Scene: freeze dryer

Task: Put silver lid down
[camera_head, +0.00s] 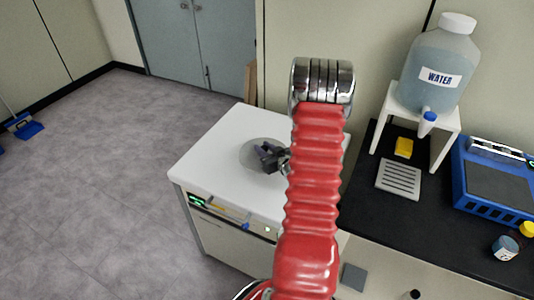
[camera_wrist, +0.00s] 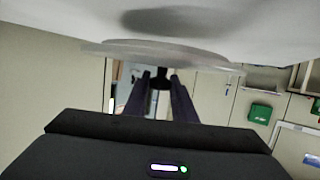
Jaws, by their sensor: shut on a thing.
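The silver lid (camera_head: 250,154) is a flat grey disc over the white top of the freeze dryer (camera_head: 222,140), near its middle. My gripper (camera_head: 271,157) is at the lid's upper side, partly hidden by my red arm. In the wrist view, which looks upside down, the lid (camera_wrist: 165,52) spans the upper middle, with its small dark knob (camera_wrist: 161,77) between the fingertips. My gripper (camera_wrist: 160,84) is shut on this knob. A dark shadow lies on the white top beyond the lid, and a small gap seems to remain; contact cannot be told for certain.
The white top around the lid is clear. To the right, a black bench (camera_head: 390,225) holds a water carboy (camera_head: 440,65) on a white stand (camera_head: 388,118), a yellow item (camera_head: 404,147), a grey slotted plate (camera_head: 398,180) and a blue device (camera_head: 495,185).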

